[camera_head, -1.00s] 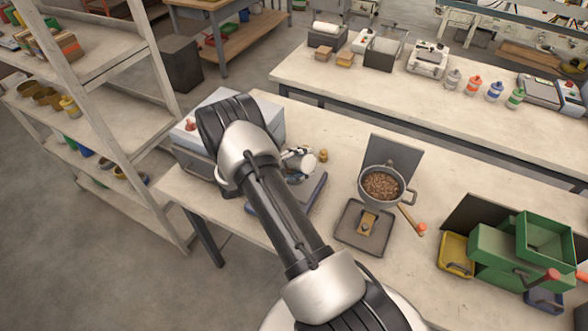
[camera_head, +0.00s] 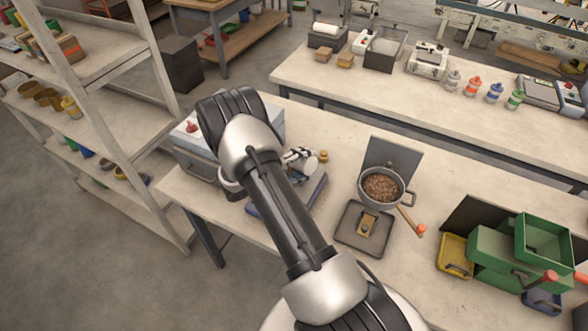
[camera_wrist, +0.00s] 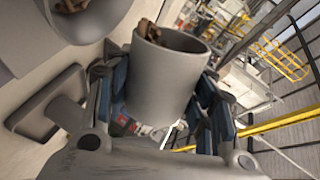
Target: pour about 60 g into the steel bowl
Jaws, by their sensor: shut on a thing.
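My gripper (camera_wrist: 160,105) is shut on a grey cup (camera_wrist: 162,82), with a finger on each side. Brown pellets (camera_wrist: 150,30) show at the cup's mouth. In the head view the pale cup (camera_head: 306,170) is held tilted beside my arm, above the bench. A rounded grey container (camera_wrist: 88,22) with brown pellets in it shows at the upper left of the wrist view; I cannot tell for sure whether it is the steel bowl. In the head view my arm hides whatever stands beneath the cup, and no steel bowl is clearly seen there.
A pot-shaped hopper (camera_head: 382,187) of brown pellets stands right of my gripper, above a dark tray (camera_head: 350,239). A blue-edged flat thing (camera_head: 314,196) lies partly behind my arm. Green bins (camera_head: 495,252) stand at the right. A grey box (camera_head: 200,146) is at the left.

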